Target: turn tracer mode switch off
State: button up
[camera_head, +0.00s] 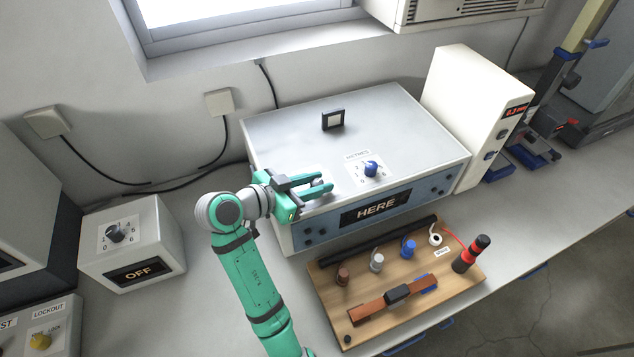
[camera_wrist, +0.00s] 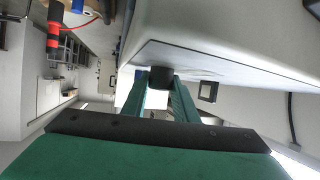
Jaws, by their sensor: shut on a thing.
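A grey instrument box (camera_head: 290,130) with a blue front and a display reading HERE stands at mid-table. My gripper (camera_head: 318,187) is at the left part of its top, with both fingers around a small knob. In the wrist view the knob (camera_wrist: 161,77) is dark and sits between the fingertips of my gripper (camera_wrist: 160,92), against the box face. My gripper is shut on it. The fingers mostly hide the knob and its label in the head view, so its pointer cannot be read. A blue knob (camera_head: 371,168) with a numbered dial is to the right.
A black-framed square (camera_head: 333,120) stands on the box's top behind. A white unit (camera_head: 470,110) stands right of the box. A wooden board (camera_head: 330,290) with cable samples and a red-black probe (camera_head: 471,254) lies in front. A dial box (camera_head: 130,243) reading OFF stands left.

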jog(key=n+t+y, duration=0.4)
jog(key=n+y, duration=0.1)
jog(key=shift+d+n, duration=0.2)
jog(key=shift+n, duration=0.1)
jog(key=n+y, duration=0.3)
jog(key=y, duration=0.1)
jog(key=n+y, duration=0.3)
jog(key=y, duration=0.1)
jog(key=shift+r+n+t, duration=0.15)
jog(key=shift+n+t, duration=0.15)
jog(key=shift+t, duration=0.1)
jog(key=n+g+y, duration=0.1)
jog(key=n+y, duration=0.2)
jog(key=n+g+y, duration=0.2)
jog(key=n+y, duration=0.1)
jog(key=shift+w, duration=0.2)
jog(key=shift+n+g+y, duration=0.7)
jog(key=shift+n+y, duration=0.2)
jog(key=shift+s+a+n+g+y, duration=0.1)
jog(key=shift+n+g+y, duration=1.1)
jog(key=shift+n+g, duration=0.6)
jog(key=shift+a, duration=0.1)
